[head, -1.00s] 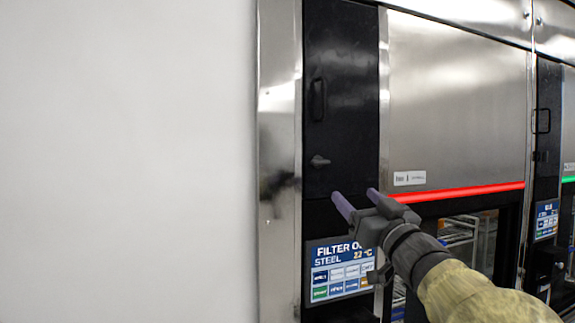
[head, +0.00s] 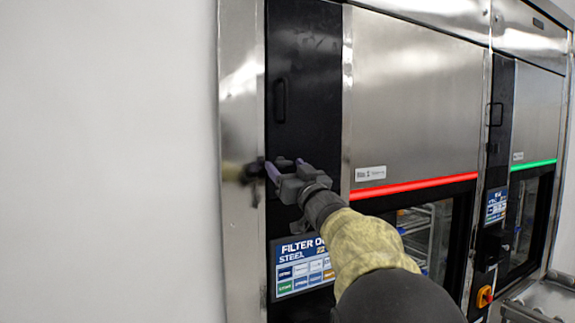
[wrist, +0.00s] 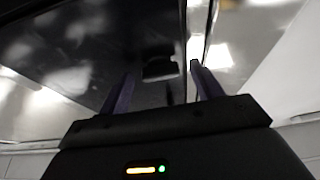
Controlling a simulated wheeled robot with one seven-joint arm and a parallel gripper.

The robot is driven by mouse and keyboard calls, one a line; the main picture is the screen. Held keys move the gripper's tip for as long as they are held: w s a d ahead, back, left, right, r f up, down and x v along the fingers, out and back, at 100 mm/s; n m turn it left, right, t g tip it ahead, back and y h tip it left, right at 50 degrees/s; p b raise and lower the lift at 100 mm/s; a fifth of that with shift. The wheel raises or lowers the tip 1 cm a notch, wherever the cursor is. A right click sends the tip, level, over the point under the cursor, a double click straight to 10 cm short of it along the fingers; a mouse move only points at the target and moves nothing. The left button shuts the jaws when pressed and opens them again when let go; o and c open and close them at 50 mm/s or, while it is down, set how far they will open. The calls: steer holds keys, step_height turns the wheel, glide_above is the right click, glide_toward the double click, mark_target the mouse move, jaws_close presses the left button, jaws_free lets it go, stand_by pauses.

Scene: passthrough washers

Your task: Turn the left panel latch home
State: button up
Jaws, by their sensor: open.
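The left panel is a tall black panel (head: 305,60) on the left washer, with a bar handle (head: 280,100) in its upper part. Its small dark latch (head: 284,160) sits below the handle and is mostly hidden behind my gripper (head: 285,167). My gripper is open, with its purple fingers pointing at the panel at latch height. In the wrist view, the latch (wrist: 160,68) shows as a dark block between and beyond the fingertips of my gripper (wrist: 161,72). I cannot tell whether a finger touches it, nor its exact angle.
A steel post (head: 241,120) and a white wall (head: 110,160) are to the left. A red light strip (head: 412,186) and steel front are to the right. A second washer with a green strip (head: 533,164) stands farther right.

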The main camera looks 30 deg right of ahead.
steer(key=c, duration=1)
